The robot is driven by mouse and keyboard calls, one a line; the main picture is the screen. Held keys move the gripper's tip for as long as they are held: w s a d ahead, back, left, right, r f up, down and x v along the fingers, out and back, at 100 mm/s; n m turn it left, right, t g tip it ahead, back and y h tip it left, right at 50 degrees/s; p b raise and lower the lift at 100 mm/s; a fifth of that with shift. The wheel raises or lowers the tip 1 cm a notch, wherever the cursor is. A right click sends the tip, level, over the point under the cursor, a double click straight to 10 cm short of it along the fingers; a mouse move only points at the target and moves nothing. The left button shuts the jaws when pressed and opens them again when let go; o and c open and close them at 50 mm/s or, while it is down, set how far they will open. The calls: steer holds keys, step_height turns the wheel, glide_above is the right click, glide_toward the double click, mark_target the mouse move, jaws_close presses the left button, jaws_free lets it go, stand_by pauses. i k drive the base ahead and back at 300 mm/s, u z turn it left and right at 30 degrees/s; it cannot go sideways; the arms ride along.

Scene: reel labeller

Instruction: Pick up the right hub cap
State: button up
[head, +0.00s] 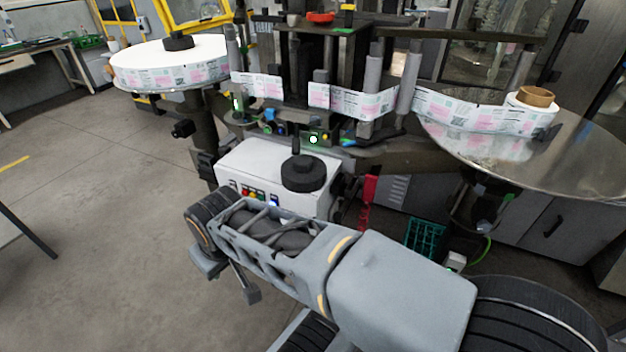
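A black round hub cap with an upright knob (303,173) lies on top of the white control box (262,160), in front of the labeller. The right reel has a bare cardboard core (536,96) with no cap on it. A second black hub cap (178,41) sits on the full left label reel (165,65). My gripper (230,277) is at the lower left of the box, in front of it and apart from both caps. Its two fingers show spread apart with nothing seen between them.
The label web (350,100) runs between the reels across the machine. The round metal plate (570,160) juts out at the right. A teal crate (425,238) and a red part (368,200) are low beside the box. Floor at left is clear.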

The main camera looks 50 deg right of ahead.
mark_target(299, 173)
steer(key=k, duration=0.65)
steer(key=z, duration=1)
steer(key=i, duration=1)
steer(key=z, duration=0.1)
steer(key=k, duration=0.45)
steer(key=u, duration=0.9)
steer(key=i, duration=0.45)
steer(key=z, duration=0.75)
